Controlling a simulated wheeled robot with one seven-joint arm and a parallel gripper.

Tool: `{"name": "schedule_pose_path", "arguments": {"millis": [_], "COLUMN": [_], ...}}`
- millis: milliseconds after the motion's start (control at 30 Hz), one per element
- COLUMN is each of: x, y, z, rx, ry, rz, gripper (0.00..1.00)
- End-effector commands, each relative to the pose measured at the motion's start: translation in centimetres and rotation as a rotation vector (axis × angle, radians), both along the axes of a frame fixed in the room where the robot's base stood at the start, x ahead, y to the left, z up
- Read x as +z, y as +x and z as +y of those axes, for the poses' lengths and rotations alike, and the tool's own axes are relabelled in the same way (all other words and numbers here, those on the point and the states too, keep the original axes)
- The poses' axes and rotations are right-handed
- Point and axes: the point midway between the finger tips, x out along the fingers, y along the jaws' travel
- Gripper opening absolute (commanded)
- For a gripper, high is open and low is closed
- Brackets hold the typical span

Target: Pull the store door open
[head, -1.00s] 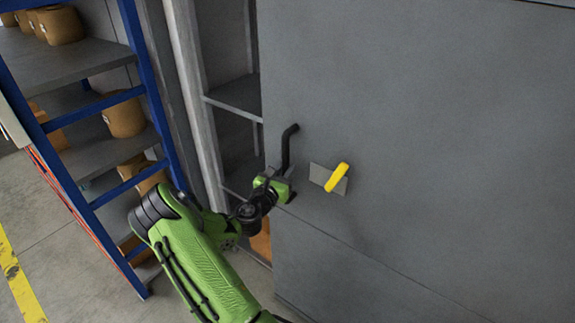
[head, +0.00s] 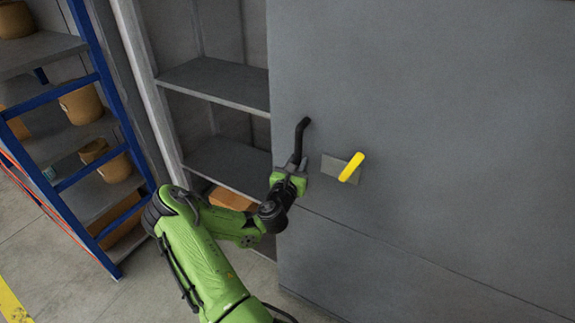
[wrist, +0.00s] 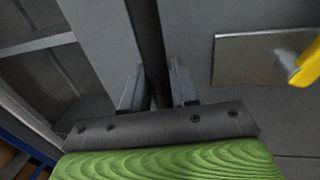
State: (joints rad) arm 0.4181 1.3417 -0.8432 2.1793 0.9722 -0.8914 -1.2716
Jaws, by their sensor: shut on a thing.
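The store door (head: 430,130) is a large grey panel filling the right of the head view. It stands partly open, with the store's interior showing to its left. A black bar handle (head: 301,135) stands upright near its left edge. My gripper (head: 296,165) is shut on the lower part of this handle. In the wrist view, the two fingers of my gripper (wrist: 158,88) stand on either side of the dark handle (wrist: 147,45). A yellow lever (head: 352,167) on a grey plate sits on the door right of the handle.
Inside the store are grey shelves (head: 215,82) and an orange-brown box (head: 230,199) low down. A blue-framed rack (head: 105,100) with several brown containers stands at the left. Grey floor with a yellow line (head: 12,305) lies at the lower left.

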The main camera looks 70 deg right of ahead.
Motion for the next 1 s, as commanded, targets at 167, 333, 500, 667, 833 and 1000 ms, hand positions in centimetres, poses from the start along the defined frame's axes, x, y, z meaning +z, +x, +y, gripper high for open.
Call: {"name": "schedule_pose_path", "arguments": {"millis": [167, 333, 500, 667, 833, 1000], "x": [0.12, 0.17, 0.18, 0.14, 0.07, -0.2], "y": [-1.13, -1.34, -1.31, -1.27, -1.23, -1.25], "z": [-0.01, -0.02, -0.02, -0.01, 0.0, 0.83], "rx": [-0.007, -0.009, -0.009, -0.008, -0.007, -0.008], "ry": [-0.003, -0.003, -0.003, -0.002, -0.001, 0.001], "rz": [0.005, 0.005, 0.004, 0.003, 0.003, 0.005], "gripper": [0.0, 0.0, 0.0, 0.45, 0.45, 0.45]}}
